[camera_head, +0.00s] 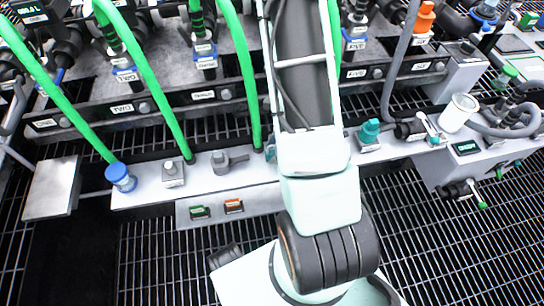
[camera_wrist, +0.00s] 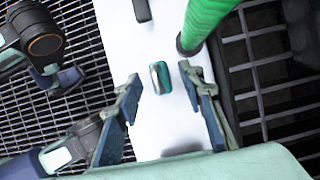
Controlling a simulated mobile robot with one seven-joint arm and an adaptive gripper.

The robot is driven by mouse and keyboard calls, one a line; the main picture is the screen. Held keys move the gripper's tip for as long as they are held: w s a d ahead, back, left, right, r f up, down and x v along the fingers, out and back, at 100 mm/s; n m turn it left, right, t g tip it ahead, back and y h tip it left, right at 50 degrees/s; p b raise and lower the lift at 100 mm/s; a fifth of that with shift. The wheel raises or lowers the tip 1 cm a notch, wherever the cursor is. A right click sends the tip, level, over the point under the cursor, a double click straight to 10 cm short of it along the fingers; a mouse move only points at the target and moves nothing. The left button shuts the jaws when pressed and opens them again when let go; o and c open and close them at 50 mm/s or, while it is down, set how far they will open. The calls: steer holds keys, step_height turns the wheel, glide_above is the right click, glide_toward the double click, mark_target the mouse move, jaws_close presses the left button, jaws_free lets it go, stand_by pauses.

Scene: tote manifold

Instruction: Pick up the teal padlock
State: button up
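The teal padlock (camera_wrist: 161,77) is a small teal block with a silvery edge. It lies on a pale, narrow ledge (camera_wrist: 140,137) in the wrist view. My gripper (camera_wrist: 160,80) is open, with one finger to the left of the padlock and one to the right. The padlock shows between and beyond the fingertips, with a gap on each side and nothing held. In the head view my arm hides the gripper and most of that spot; a small teal patch shows at the arm's left edge, but I cannot tell if it is the padlock.
A green hose (camera_wrist: 205,20) rises from the ledge close behind and right of the padlock. A dark fitting (camera_wrist: 142,10) lies farther up the ledge. Dark grating (camera_wrist: 262,70) flanks the ledge. Blue-capped (camera_head: 120,177) and teal (camera_head: 369,131) fittings stand along the ledge in the head view.

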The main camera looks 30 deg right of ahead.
steer(key=shift+f, duration=0.1)
jaws_close()
stand_by(0.5)
steer(key=shift+r+p, duration=0.55)
steer(key=shift+r, duration=0.05)
steer(key=r+p, duration=0.1)
steer(key=r, duration=0.1)
steer(key=r+p, duration=0.1)
steer(key=shift+s+a+r+p, duration=0.1)
steer(key=shift+s+r+p, duration=0.15)
steer(key=shift+p, duration=0.1)
steer(key=s+a+r+p, duration=0.3)
steer(key=s+r+p, duration=0.5)
steer(key=s+p, duration=0.3)
steer(key=shift+s+r, duration=0.25)
steer(key=shift+s, duration=0.7)
